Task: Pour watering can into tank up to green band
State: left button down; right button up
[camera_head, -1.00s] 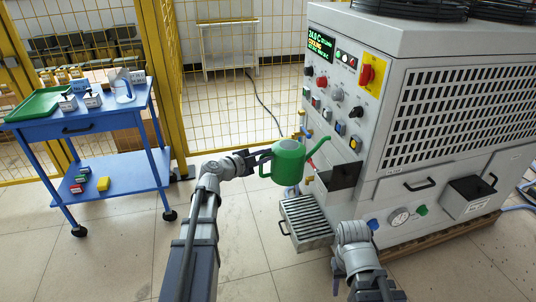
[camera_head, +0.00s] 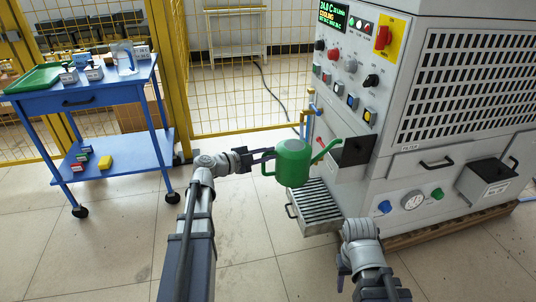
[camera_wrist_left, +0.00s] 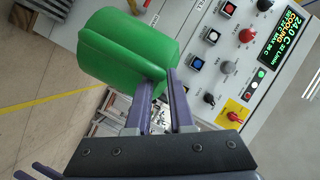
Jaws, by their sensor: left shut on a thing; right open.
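The green watering can (camera_head: 293,163) hangs in the air left of the grey machine, almost upright. Its spout points right and up, with the tip close to an open black-lined filler box (camera_head: 356,151) on the machine's front. My left gripper (camera_head: 262,157) is shut on the can's handle; the left wrist view shows the can's green body (camera_wrist_left: 128,45) beyond the fingers (camera_wrist_left: 163,105). No water stream shows. My right gripper (camera_head: 342,272) is low at the front, apart from everything; its fingers are barely visible. No green band can be made out on the box.
A slatted grey drip tray (camera_head: 318,208) sticks out below the can. A blue cart (camera_head: 110,95) stands at left before a yellow fence (camera_head: 235,100). The floor between is clear.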

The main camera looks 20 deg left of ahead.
pick_arm(q)
jog(key=r+p, duration=0.1)
jog(key=p, duration=0.1)
jog(key=r+g+y+p, duration=0.1)
jog(key=p, duration=0.1)
jog(key=r+p, duration=0.1)
jog(key=p, duration=0.1)
jog(key=shift+w+d+m+g+y+p, duration=0.2)
jog(key=shift+d+m+g+y+p, duration=0.05)
jog(key=shift+m+g+y+p, duration=0.1)
jog(key=shift+w+d+r+p, duration=0.1)
jog(key=shift+d+r+p, duration=0.2)
jog(key=shift+p, duration=0.3)
jog(key=shift+a, duration=0.2)
jog(key=shift+w+d+r+m+g+y+p, duration=0.1)
jog(key=shift+d+r+m+g+y+p, duration=0.15)
jog(key=shift+r+p, duration=0.75)
jog(key=shift+w+d+r+m+g+y+p, duration=0.1)
jog(key=shift+d+r+g+y+p, duration=0.25)
jog(key=shift+p, duration=1.1)
dwell(3.8)
